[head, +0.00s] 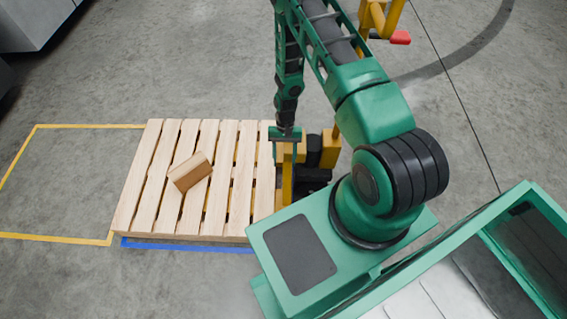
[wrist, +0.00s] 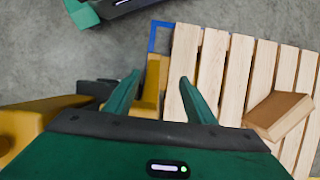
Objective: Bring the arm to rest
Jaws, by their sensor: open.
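My gripper (head: 285,150) hangs from my green arm at the right edge of the wooden pallet in the head view, pointing down. In the wrist view its two green fingers (wrist: 160,98) stand apart with nothing held between them. Below and between the fingers are a yellow part and the pallet's edge. My arm is bent, rising from my green base and reaching forward over the floor.
A wooden pallet (head: 233,170) lies on the concrete floor, with a brown box (head: 190,172) on it. The box also shows in the wrist view (wrist: 279,113). Yellow and black equipment (head: 330,150) stands against the pallet's right side. Yellow tape (head: 60,237) marks the floor at left.

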